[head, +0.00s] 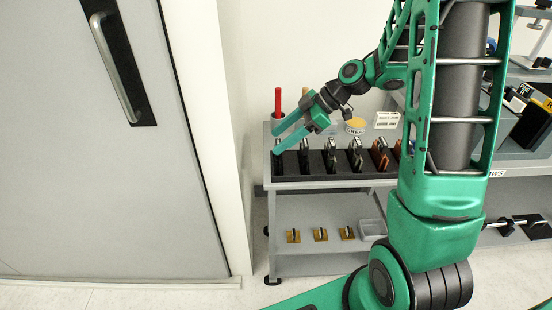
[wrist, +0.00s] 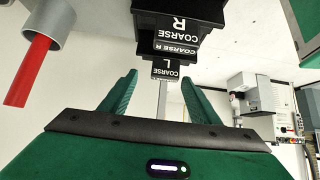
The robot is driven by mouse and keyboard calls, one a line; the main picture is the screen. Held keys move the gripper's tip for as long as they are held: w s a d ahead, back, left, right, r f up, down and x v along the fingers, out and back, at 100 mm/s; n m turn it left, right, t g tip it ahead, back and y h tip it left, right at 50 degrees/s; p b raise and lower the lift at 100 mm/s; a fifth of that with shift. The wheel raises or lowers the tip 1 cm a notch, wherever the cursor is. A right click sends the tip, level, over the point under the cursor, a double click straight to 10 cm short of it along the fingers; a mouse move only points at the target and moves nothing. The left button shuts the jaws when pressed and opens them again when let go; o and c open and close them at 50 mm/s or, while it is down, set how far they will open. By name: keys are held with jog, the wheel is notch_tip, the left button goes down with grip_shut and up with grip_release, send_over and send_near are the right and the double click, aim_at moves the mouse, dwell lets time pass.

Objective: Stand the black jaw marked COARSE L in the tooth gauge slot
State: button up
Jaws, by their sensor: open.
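A black jaw marked COARSE L (wrist: 165,69) shows in the wrist view, beyond and between my open fingertips. My gripper (wrist: 161,88) is open, with nothing held between its fingers. In the head view my gripper (head: 273,140) reaches down-left over the left end of a black rack on a cart. The leftmost dark jaw (head: 278,160) in that rack is just below the fingers; its marking is too small to read there. I cannot pick out the tooth gauge slot with certainty.
Several jaws stand along the black rack (head: 318,172). A red rod in a grey cup (wrist: 42,45) is at left in the wrist view. The door (head: 110,200) stands left of the cart.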

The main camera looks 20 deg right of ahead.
jog(key=shift+s+f+x, duration=0.1)
jog(key=shift+s+x, duration=0.05)
jog(key=shift+x, duration=1.35)
jog(key=shift+s+f+x, duration=0.15)
jog(key=shift+x, duration=1.35)
jog(key=shift+d, duration=0.1)
grip_shut()
